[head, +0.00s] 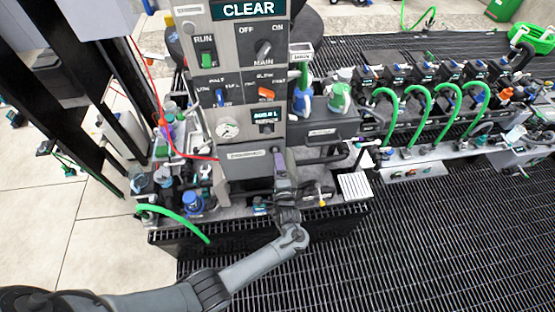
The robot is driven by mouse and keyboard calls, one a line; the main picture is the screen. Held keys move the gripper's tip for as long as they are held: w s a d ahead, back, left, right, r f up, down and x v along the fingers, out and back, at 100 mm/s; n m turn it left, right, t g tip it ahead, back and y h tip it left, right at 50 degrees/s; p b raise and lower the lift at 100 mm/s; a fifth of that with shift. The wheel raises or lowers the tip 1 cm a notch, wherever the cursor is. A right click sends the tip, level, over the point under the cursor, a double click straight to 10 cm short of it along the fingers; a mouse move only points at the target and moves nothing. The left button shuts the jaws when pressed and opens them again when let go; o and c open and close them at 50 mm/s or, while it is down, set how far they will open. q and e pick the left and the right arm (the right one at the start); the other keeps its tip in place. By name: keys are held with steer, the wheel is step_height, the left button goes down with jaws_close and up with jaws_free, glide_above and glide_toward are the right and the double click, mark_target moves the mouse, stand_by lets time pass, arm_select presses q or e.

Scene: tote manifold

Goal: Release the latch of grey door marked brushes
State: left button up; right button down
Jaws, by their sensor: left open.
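A grey panel with a small label (245,155) sits low on the front of the control cabinet, below the round gauge. The label is too small to read surely, so I cannot tell that this is the brushes door. My left gripper (279,160) is raised at the right end of this panel, its fingers pointing up. It is open, and nothing shows between its fingers. The gripper covers the panel's right end, and I cannot make out a latch there or whether it touches. My right gripper is not in view.
The cabinet (200,75) carries switches and a CLEAR display. A dark grey box with a label (325,133) and spray bottles (339,98) stand to the right. A blue-capped item (193,203) and a green hose (170,213) lie left. Dark grating (430,240) is clear at front right.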

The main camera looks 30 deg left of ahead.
arm_select(q)
steer(key=v, duration=0.7)
steer(key=shift+s+d, duration=0.1)
